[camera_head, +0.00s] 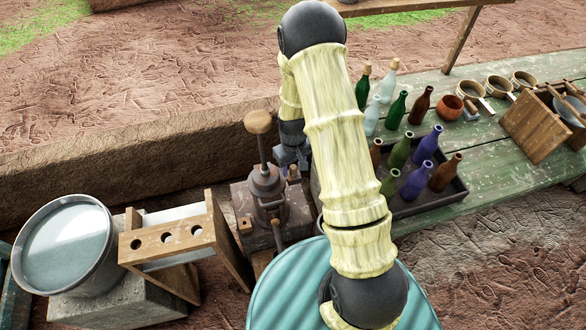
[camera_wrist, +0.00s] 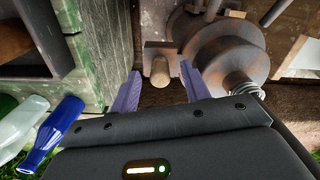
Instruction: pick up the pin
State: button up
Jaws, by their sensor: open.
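The pin appears to be a short tan wooden peg (camera_wrist: 160,71) in the wrist view, seen nearly end-on in front of a small brown block on the machine. My gripper (camera_wrist: 160,78) is open, with one purple-grey finger on each side of the peg and a visible gap on both sides. In the head view, the peg's top (camera_head: 293,171) shows next to my gripper (camera_head: 288,168), which is partly hidden by my arm. I cannot tell how deep the peg lies between the fingers.
A rusty machine (camera_head: 268,195) with a wooden-knobbed lever stands close left of my gripper. A dark tray of bottles (camera_head: 450,190) sits on the green table (camera_head: 520,165) to the right. A wooden rack (camera_head: 170,238) and a metal basin (camera_head: 65,245) are farther left.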

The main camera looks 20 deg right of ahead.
jog(key=shift+f, duration=0.8)
jog(key=c, duration=1)
